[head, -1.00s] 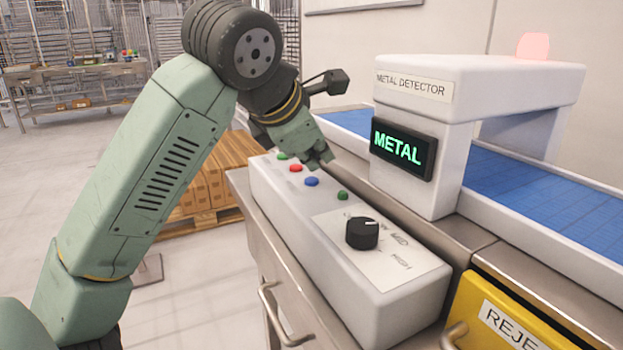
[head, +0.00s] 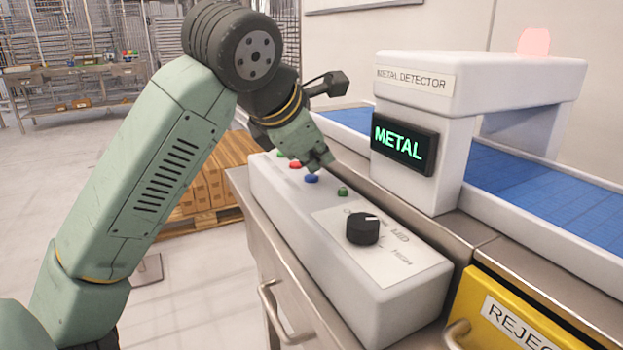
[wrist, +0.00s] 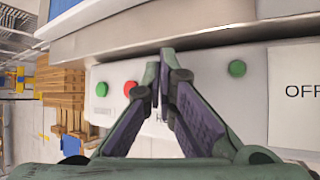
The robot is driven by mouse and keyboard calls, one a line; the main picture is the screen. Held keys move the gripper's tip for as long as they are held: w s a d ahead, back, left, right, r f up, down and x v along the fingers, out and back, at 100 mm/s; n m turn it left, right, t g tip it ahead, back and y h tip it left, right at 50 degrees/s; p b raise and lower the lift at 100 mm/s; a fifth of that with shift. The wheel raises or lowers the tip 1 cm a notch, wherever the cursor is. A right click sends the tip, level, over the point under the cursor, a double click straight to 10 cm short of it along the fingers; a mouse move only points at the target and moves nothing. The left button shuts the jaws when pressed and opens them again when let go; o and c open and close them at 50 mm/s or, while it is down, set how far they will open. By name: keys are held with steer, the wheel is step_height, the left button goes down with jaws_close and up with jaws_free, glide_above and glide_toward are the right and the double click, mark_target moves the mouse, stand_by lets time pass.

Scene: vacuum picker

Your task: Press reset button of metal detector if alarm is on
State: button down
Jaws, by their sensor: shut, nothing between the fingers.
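The metal detector (head: 480,80) stands over the conveyor, and its display (head: 404,146) reads METAL in green. A red lamp (head: 534,42) on its top glows pale red. The white control box (head: 290,230) carries a green button (head: 281,154), a red button (head: 295,165), a blue button (head: 312,178), another green button (head: 343,191) and a black knob (head: 363,229). My gripper (head: 325,168) is shut and empty above the box, close to the blue button. In the wrist view, my fingertips (wrist: 164,58) lie between the red button (wrist: 130,88) and a green button (wrist: 237,68); the blue button is hidden there.
A blue conveyor belt (head: 540,195) runs behind the box. A yellow reject bin (head: 500,315) is at the lower right. Stacked cartons (head: 205,190) on a pallet stand left of the box. The floor at left is open.

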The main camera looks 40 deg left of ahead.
mark_target(315, 178)
steer(key=shift+f+b, duration=0.3)
steer(key=shift+f, duration=0.15)
stand_by(0.6)
steer(key=shift+r+p, duration=0.6)
steer(key=shift+r, duration=0.25)
steer(key=shift+r+p, duration=1.95)
steer(key=shift+r, duration=0.6)
steer(key=shift+s+f, duration=0.1)
steer(key=shift+f, duration=0.05)
